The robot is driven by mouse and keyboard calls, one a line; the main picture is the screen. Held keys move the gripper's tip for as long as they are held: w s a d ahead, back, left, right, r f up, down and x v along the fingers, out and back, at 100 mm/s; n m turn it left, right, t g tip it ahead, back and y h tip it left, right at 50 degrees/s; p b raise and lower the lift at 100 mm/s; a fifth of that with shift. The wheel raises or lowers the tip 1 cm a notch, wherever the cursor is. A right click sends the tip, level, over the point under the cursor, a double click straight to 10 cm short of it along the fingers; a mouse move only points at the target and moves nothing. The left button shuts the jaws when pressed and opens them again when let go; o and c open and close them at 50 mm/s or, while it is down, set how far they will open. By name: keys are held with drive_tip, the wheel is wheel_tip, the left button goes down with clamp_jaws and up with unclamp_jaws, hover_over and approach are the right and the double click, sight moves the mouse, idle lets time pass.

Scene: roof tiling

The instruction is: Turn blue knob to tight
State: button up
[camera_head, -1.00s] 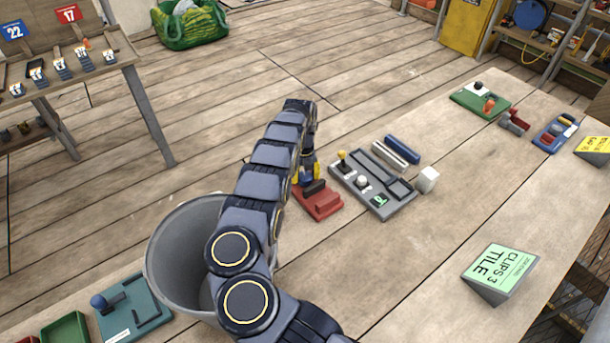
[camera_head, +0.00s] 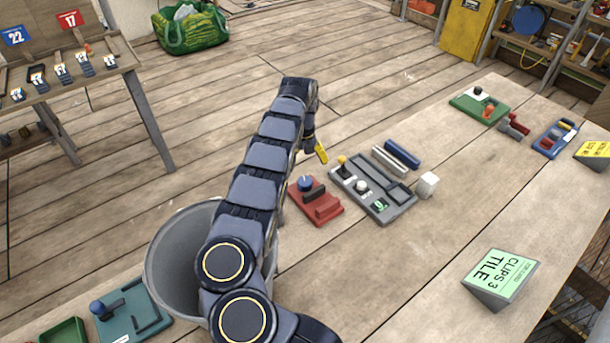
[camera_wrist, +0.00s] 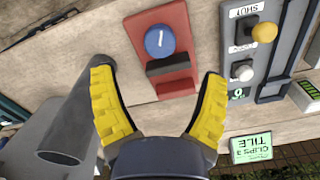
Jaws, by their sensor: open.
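A round blue knob (camera_head: 305,183) sits on a red fixture (camera_head: 327,209) on the table. In the wrist view the knob (camera_wrist: 159,41) shows a short white mark on its face, above the fixture's dark block. My gripper (camera_head: 320,153) is raised above the table just behind and right of the knob. In the wrist view my gripper (camera_wrist: 158,72) has its yellow fingers spread wide and nothing between them is held. The knob is free of the fingers. I cannot read any tight marking on the fixture.
A grey panel (camera_head: 387,213) with a yellow-topped lever stands right of the red fixture. A grey bucket (camera_head: 170,250) stands at its left. A teal fixture (camera_head: 155,325) with another blue knob lies at the lower left. Bare tabletop lies in front.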

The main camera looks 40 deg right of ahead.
sight(305, 181)
drive_tip(key=shift+r, duration=2.4)
